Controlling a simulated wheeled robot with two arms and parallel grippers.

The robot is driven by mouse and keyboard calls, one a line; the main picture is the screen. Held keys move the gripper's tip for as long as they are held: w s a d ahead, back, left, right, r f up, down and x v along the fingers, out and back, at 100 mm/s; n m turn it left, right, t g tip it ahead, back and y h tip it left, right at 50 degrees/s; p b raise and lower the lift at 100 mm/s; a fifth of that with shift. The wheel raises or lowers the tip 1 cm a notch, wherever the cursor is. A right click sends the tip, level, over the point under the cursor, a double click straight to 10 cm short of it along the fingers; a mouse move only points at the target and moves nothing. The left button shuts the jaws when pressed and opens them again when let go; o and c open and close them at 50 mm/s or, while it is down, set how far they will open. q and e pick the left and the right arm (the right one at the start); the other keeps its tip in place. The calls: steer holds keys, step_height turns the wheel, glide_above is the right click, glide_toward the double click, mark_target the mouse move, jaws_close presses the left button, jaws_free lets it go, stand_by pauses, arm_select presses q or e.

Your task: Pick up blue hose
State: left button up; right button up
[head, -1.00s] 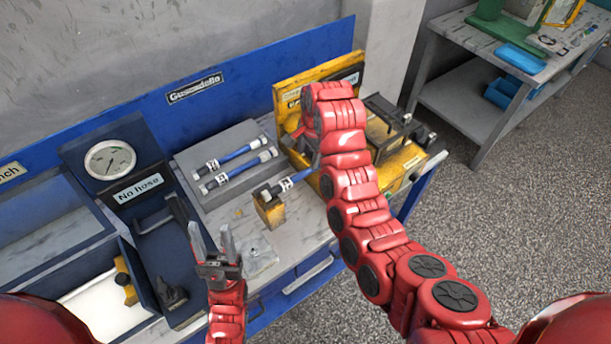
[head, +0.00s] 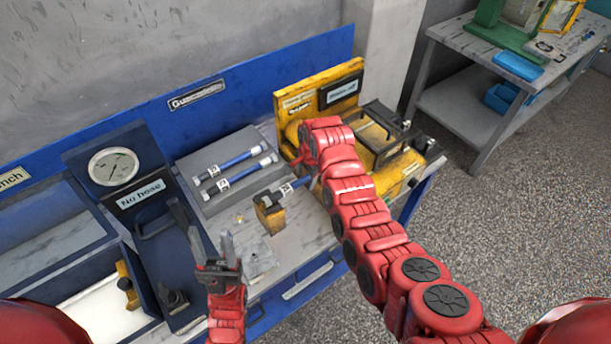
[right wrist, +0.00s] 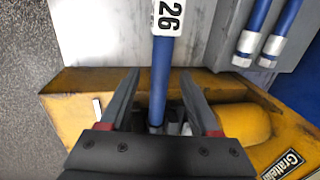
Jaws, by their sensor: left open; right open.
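A blue hose (head: 299,183) with a white label spans from a small yellow block (head: 270,217) toward the yellow machine on the bench. In the right wrist view this hose (right wrist: 160,75), labelled 26, runs between the two fingers of my right gripper (right wrist: 158,82). Those fingers are open, one on each side, with gaps to the hose. In the head view my right arm hides most of that gripper. Two more blue hoses (head: 236,162) lie on a grey tray (head: 215,207). My left gripper (head: 208,237) is open and empty over the bench's front part.
The yellow machine (head: 405,160) stands at the bench's right end, beside my right gripper. A dark blue gauge stand (head: 140,196) marked "No hose" is at left, near my left gripper. A second table (head: 455,105) stands at the back right.

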jaws_close()
stand_by(0.3)
stand_by(1.2)
